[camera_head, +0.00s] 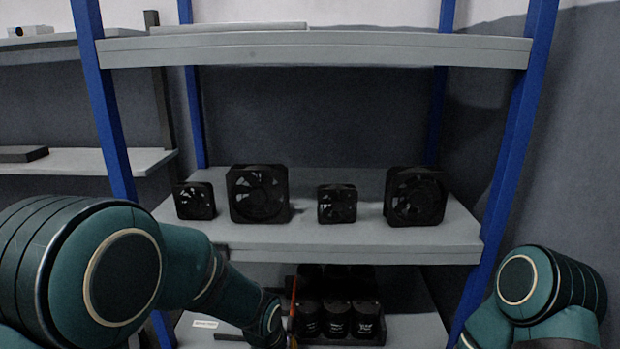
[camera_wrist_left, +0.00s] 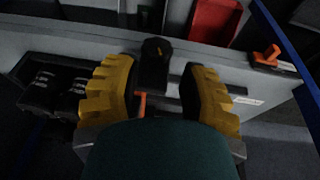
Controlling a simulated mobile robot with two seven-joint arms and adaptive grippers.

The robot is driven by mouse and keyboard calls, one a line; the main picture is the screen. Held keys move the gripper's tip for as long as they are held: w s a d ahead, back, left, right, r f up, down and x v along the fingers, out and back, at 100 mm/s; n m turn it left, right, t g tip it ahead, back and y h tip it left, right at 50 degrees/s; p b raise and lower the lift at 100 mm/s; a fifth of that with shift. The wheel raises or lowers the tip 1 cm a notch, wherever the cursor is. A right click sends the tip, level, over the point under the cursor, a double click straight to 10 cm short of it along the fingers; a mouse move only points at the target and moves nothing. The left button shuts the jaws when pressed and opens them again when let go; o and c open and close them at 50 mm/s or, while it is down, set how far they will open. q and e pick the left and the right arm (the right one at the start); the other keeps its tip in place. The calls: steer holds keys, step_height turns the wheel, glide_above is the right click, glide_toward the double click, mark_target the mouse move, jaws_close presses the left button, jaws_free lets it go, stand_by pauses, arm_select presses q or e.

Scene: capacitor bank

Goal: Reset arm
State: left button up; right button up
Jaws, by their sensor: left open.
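My left arm (camera_head: 215,285) reaches from the left down to the lower shelf in the head view. Its gripper shows in the left wrist view (camera_wrist_left: 160,92), with two yellow ribbed fingers spread apart. A dark upright part with a round top (camera_wrist_left: 155,55) stands in the gap, beyond or between the fingertips; I cannot tell which. No contact with it is clear. My right arm (camera_head: 540,295) is bent at the lower right of the head view, and its gripper is out of frame.
Black capacitors (camera_head: 338,318) stand in rows on the lower shelf. Several black fans (camera_head: 258,193) stand on the middle shelf (camera_head: 330,243). Blue posts (camera_head: 515,140) flank the rack. The left wrist view shows a red bin (camera_wrist_left: 214,22) and an orange item (camera_wrist_left: 267,57).

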arm_select(q)
steer(key=s+a+f+n+g+h, duration=0.1)
steer(key=s+a+f+n+h, duration=0.1)
steer(key=s+f, duration=1.4)
steer(key=shift+s+a+f+h, duration=0.3)
steer(key=shift+f+h, duration=0.1)
steer(key=shift+f, duration=0.35)
stand_by(0.9)
